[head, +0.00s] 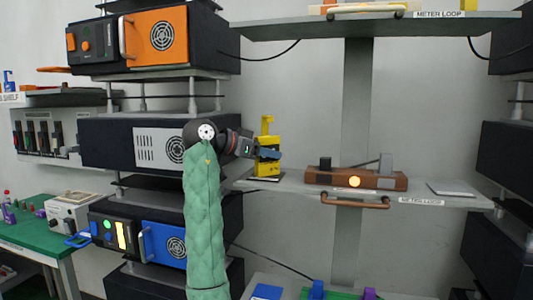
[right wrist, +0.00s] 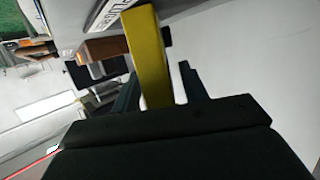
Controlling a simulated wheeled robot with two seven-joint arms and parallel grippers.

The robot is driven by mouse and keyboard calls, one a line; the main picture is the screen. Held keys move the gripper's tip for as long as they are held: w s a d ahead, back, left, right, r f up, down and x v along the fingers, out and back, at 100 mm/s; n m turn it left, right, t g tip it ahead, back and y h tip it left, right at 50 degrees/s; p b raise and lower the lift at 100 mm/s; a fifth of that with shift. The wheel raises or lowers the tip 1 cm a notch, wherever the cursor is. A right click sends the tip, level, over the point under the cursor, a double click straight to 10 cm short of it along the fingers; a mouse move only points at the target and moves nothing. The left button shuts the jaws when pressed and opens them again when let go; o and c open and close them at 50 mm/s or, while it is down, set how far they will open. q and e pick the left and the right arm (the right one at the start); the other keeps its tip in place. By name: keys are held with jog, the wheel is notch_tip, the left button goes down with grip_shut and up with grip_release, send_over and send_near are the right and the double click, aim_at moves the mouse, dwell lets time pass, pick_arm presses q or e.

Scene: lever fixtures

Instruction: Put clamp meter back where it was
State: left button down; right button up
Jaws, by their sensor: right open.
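The yellow clamp meter (head: 267,142) stands upright at the left end of the middle shelf (head: 412,190). Its hooked top rises above my gripper and its lower part shows below, at the shelf. My right gripper (head: 268,154) reaches it from the left and hides part of its middle. In the right wrist view the yellow body (right wrist: 148,50) lies between the two dark fingers of the right gripper (right wrist: 157,82). The fingers are open, with a visible gap on the right side. Whether either finger touches it, I cannot tell. My left gripper is out of view.
A brown box with a lit orange button (head: 355,181) sits on the middle shelf, right of the meter. A grey plate (head: 450,188) lies farther right. An upper shelf (head: 380,24) hangs above. Dark equipment racks (head: 125,140) stand close on the left.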

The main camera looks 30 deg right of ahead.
jog(key=shift+a, duration=0.2)
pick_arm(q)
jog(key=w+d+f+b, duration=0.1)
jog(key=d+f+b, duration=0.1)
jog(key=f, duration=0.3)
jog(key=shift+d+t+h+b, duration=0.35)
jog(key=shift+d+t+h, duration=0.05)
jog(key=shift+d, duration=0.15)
pick_arm(e)
jog(key=s+v, duration=0.1)
jog(key=v, duration=1)
jog(key=shift+w+a+r, duration=0.25)
jog(key=shift+w+a, duration=0.05)
jog(key=shift+w, duration=0.2)
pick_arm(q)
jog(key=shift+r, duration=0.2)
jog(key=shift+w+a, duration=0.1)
